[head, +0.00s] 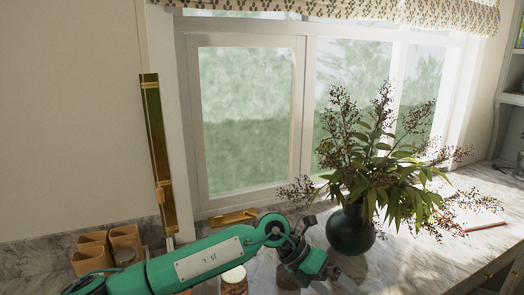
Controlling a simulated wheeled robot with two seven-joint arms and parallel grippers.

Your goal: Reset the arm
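My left arm (205,258), green with a pale label plate, comes in from the lower left and reaches right, low over the marble counter. Its wrist bends down beside the dark vase. My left gripper (340,283) is at the bottom edge, partly cut off, just left of and in front of the vase. Whether its fingers are open or shut is unclear, and I see nothing clearly held. My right gripper is out of view.
A dark round vase (350,230) with spreading leafy stems stands right of my wrist. A jar (234,280) shows beside my forearm. Brown wooden holders (92,250) stand at the left. The marble counter (420,260) is fairly clear at lower right. A window (245,120) stands behind.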

